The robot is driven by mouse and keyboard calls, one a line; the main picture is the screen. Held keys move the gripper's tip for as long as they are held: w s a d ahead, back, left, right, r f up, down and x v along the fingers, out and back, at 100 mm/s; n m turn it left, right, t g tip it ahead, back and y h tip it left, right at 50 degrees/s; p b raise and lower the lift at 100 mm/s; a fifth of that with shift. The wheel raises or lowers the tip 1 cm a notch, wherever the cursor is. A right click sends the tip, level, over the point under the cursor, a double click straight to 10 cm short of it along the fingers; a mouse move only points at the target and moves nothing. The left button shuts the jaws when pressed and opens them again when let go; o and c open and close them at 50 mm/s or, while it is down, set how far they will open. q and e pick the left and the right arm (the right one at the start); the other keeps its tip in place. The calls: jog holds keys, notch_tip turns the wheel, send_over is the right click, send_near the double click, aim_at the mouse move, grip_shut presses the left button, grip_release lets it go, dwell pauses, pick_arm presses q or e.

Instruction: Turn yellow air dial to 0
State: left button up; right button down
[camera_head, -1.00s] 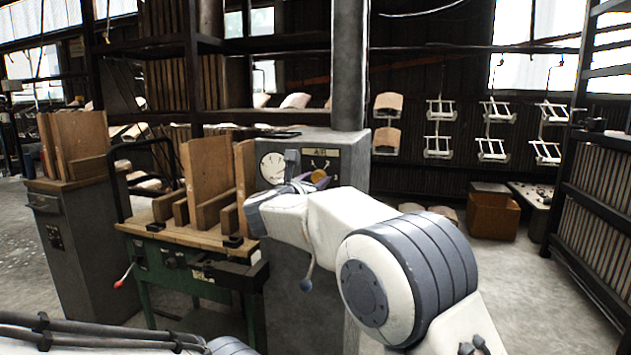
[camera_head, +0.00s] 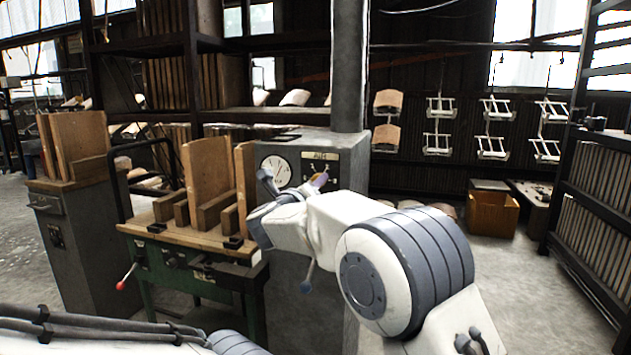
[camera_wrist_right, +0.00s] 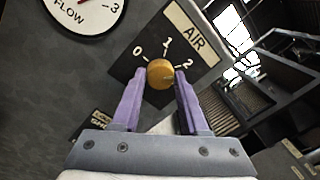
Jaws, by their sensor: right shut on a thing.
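The yellow air dial (camera_wrist_right: 161,74) is a round knob on a dark plate marked 0, 1 and 2, under an AIR label (camera_wrist_right: 191,35). My right gripper (camera_wrist_right: 161,78) is shut on the dial, one purple finger on each side. I cannot clearly tell which number the dial points to. In the head view my right gripper (camera_head: 318,182) reaches the front of the grey control box (camera_head: 345,150), and the dial is mostly hidden there by the finger and wrist. My left arm crosses the lower left of the head view, but its gripper is out of view.
A white flow gauge (camera_head: 276,171) sits left of the dial; it also shows in the wrist view (camera_wrist_right: 85,8). A green bench (camera_head: 190,275) with wooden boards stands left of the box. A dark rack (camera_head: 600,180) stands at the right.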

jog(key=shift+d+r+n+y+p, duration=0.1)
jog(key=shift+n+y+p, duration=0.3)
jog(key=shift+n+p, duration=5.5)
jog(key=shift+n+y+p, duration=0.4)
jog(key=shift+n+p, duration=3.85)
jog(key=shift+n, duration=3.25)
jog(key=shift+c, duration=2.1)
grip_release()
jog(key=shift+s, duration=0.1)
